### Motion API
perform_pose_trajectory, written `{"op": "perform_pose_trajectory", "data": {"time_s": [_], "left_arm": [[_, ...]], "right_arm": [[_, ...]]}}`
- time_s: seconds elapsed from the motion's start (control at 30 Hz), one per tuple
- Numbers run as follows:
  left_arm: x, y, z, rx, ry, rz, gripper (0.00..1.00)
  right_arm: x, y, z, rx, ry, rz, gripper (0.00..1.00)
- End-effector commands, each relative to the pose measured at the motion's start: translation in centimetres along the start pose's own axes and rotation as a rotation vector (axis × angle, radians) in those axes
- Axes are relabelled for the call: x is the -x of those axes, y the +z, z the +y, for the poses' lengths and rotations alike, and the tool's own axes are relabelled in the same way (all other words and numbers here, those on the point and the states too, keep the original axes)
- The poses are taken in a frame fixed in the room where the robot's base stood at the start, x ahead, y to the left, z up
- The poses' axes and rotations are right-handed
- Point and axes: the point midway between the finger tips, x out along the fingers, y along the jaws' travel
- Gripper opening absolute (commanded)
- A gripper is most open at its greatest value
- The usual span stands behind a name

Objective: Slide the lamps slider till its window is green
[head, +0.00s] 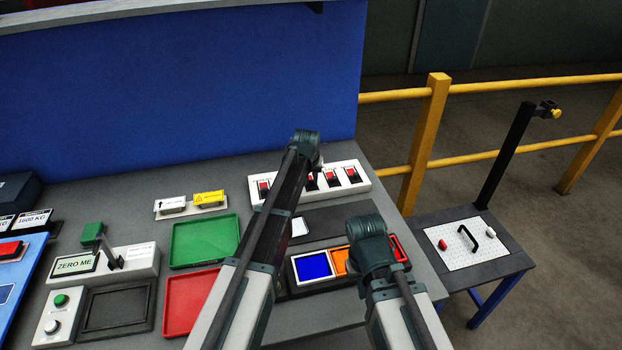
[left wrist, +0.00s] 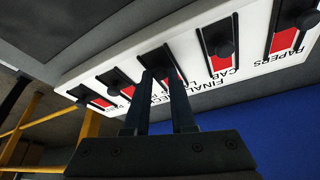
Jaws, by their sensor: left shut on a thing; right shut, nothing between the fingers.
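A white slider panel (head: 361,187) with several black knobs over red windows stands at the back of the bench. My left gripper (left wrist: 158,74) is shut on the knob (left wrist: 153,60) of the middle slider. That slider's window is largely hidden by the fingers in the left wrist view; the part I can see there looks red. Labels reading PAPERS and FINAL CAB show upside down; the label at the held slider is covered, so I cannot read lamps. My right gripper (head: 376,262) hangs over the coloured tiles at the front right, its fingers hidden by its wrist.
A green tray (head: 205,241) and a red tray (head: 186,303) lie left of my left arm. A tile holder with a blue tile (head: 314,266) and an orange tile (head: 340,262) sits below the panel. A blue wall (head: 200,90) rises behind; a yellow railing (head: 425,140) stands right.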

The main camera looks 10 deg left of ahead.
Motion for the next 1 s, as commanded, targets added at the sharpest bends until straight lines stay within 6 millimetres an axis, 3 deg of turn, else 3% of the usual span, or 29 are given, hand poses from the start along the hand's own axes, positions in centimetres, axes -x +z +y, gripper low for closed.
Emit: {"op": "perform_pose_trajectory", "data": {"time_s": [0.3, 0.6, 0.9, 0.93, 1.0], "left_arm": [[-0.1, -0.1, 0.0, 0.000, 0.000, 0.000, 0.00], [-1.7, -4.0, -1.6, 0.002, 0.000, 0.000, 0.00], [-1.7, -4.3, -1.9, 0.000, 0.000, 0.004, 0.00], [-1.7, -4.3, -1.9, 0.000, -0.001, 0.005, 0.27], [-1.7, -4.3, -1.9, 0.000, -0.001, 0.004, 0.39]], "right_arm": [[0.0, 0.0, 0.0, 0.000, 0.000, 0.000, 0.00], [0.0, 0.0, 0.0, 0.000, 0.000, 0.000, 0.00], [0.0, 0.0, 0.0, 0.000, 0.000, 0.000, 0.00], [0.0, 0.0, 0.0, 0.000, 0.000, 0.000, 0.00], [0.0, 0.0, 0.0, 0.000, 0.000, 0.000, 0.00]]}}
